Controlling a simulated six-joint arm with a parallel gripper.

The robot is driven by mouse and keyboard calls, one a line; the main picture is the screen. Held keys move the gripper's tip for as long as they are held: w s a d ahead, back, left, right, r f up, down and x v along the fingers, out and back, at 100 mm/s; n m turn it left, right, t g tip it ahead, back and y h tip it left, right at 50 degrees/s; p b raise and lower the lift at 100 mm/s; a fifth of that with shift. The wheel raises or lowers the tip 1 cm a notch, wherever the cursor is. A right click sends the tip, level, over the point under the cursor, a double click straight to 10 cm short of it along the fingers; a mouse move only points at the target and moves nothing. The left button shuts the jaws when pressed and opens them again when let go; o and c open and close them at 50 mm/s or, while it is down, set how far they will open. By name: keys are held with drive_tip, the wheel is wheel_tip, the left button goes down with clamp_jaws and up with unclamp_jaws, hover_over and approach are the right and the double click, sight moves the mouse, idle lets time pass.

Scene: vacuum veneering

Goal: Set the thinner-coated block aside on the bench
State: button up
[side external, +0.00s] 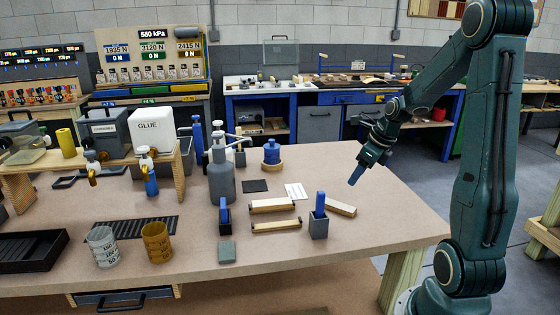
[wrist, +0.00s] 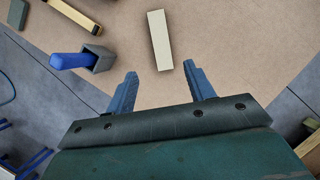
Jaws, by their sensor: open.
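Three long wooden blocks lie on the bench. The right block (side external: 340,208) lies at an angle just right of a grey holder; in the wrist view this pale block (wrist: 160,40) is ahead of my fingers, apart from them. The back block (side external: 272,205) and the front block (side external: 277,226) lie left of the holder, with dark ends. The front block also shows, partly cut off, in the wrist view (wrist: 74,14). I cannot tell which coating is thinner. My gripper (side external: 357,176) is open and empty above the bench's right side; its fingers are spread in the wrist view (wrist: 160,70).
The grey holder (side external: 319,229) with a blue-handled tool (side external: 320,203) stands close to the right block. A grey pump bottle (side external: 221,180), a dark square (side external: 254,186) and a white card (side external: 295,191) are behind. The bench's right end (side external: 408,225) is clear.

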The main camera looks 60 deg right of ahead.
drive_tip(key=a+r+n, duration=0.4)
drive_tip(key=a+n, duration=0.4)
drive_tip(key=a+r+n, duration=0.4)
drive_tip(key=a+n, duration=0.4)
drive_tip(key=n, duration=0.1)
drive_tip(key=s+a+r+n, duration=0.1)
drive_tip(key=s+a+n, duration=0.4)
drive_tip(key=n, duration=0.4)
drive_tip(key=s+a+r+n+t, duration=0.1)
drive_tip(key=s+a+r+n, duration=0.1)
drive_tip(key=s+a+n, duration=0.3)
drive_tip(key=shift+s+a+r+n, duration=0.25)
drive_tip(key=shift+a+n, duration=0.1)
drive_tip(key=shift+n, duration=2.05)
